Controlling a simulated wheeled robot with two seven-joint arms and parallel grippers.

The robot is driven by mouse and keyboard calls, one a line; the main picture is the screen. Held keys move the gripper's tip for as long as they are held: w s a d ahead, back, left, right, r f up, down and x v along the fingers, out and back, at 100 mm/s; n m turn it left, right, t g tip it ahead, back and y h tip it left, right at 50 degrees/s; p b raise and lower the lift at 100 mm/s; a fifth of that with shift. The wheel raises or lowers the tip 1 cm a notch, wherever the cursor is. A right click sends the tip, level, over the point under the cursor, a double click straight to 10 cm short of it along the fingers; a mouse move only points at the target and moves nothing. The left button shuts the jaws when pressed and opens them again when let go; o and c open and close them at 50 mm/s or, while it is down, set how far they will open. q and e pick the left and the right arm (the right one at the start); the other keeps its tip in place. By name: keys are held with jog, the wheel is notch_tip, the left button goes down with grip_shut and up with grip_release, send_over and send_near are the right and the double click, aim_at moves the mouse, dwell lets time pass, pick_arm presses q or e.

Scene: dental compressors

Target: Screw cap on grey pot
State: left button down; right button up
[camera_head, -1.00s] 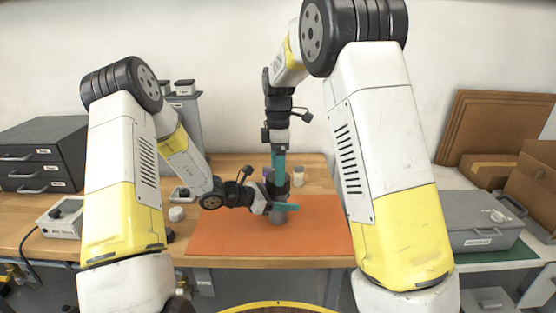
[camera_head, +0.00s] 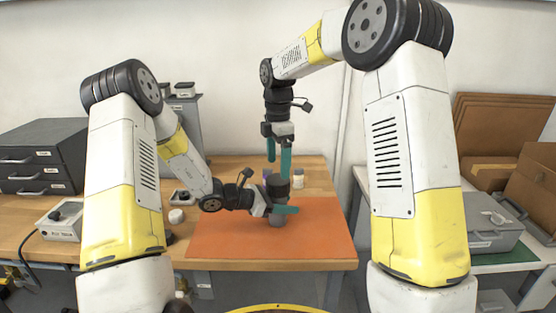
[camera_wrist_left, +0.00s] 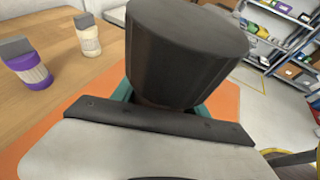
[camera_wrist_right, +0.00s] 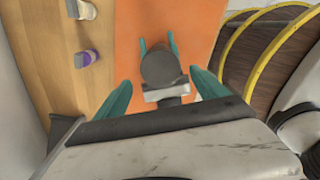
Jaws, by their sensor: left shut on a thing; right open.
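My left gripper (camera_head: 283,209) is shut on the pot from the left. A dark cap (camera_head: 278,187) sits upright on top of the pot; it fills the middle of the left wrist view (camera_wrist_left: 185,50) and shows from above in the right wrist view (camera_wrist_right: 160,67). The seam between cap and pot is hidden, so I cannot tell how tight it is. My right gripper (camera_head: 279,160) points down, open and empty, above the cap.
A purple-banded bottle (camera_wrist_left: 31,68) and a cream bottle (camera_wrist_left: 88,38) stand behind the mat. A small white round item (camera_head: 176,215) and a control box (camera_head: 62,220) are at left. A grey case (camera_head: 490,222) is at right. Much of the mat is clear.

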aim_at(278, 179)
notch_tip(278, 179, down, 8)
jog(key=shift+r, duration=0.25)
jog(key=shift+c, duration=0.4)
jog(key=c, duration=1.4)
jog(key=m, duration=0.6)
jog(key=shift+m, duration=0.4)
jog(key=o, duration=1.6)
jog(key=shift+c, duration=0.2)
jog(key=shift+r, duration=2.25)
jog(key=shift+c, duration=0.4)
